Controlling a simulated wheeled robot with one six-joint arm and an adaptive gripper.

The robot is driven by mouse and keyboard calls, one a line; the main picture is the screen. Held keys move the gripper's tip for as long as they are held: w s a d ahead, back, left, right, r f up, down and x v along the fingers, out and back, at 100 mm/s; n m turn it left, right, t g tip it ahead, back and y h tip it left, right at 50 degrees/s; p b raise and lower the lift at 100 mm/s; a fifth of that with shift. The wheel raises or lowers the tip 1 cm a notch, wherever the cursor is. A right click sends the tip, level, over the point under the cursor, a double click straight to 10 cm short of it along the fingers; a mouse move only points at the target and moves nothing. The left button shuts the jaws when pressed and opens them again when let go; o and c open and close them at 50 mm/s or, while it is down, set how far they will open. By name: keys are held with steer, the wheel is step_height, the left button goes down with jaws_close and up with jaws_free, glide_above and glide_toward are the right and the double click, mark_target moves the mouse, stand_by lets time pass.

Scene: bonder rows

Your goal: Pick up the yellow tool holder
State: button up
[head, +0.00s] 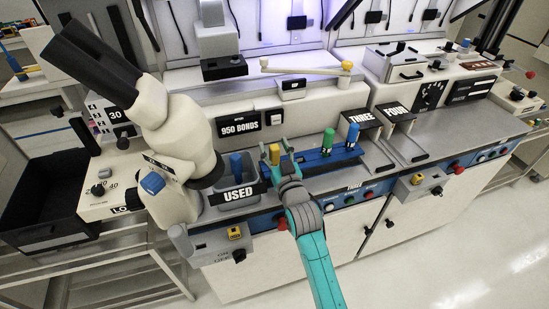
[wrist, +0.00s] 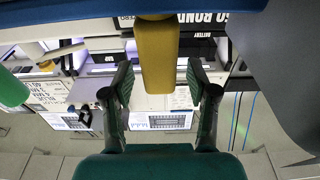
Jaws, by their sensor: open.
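The yellow tool holder (head: 274,154) stands upright at the left end of a blue rack (head: 318,158) on the bench in the head view. In the wrist view the yellow tool holder (wrist: 157,58) comes down from the top edge, with its free end between the two fingers. My gripper (head: 276,163) is at the holder in the head view. In the wrist view my gripper (wrist: 158,82) is open, one finger on each side of the holder with visible gaps. Part of the holder's lower body is hidden by my gripper in the head view.
A grey bin marked USED (head: 238,194) with a blue holder in it stands just left of my gripper. A green holder (head: 328,140) and a blue holder (head: 352,134) stand right along the rack. A white microscope (head: 175,125) rises at the left.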

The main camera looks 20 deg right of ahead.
jaws_close()
stand_by(0.3)
step_height(320, 180, up, 10)
steer(key=shift+r, duration=0.1)
stand_by(0.4)
steer(key=shift+w, duration=0.1)
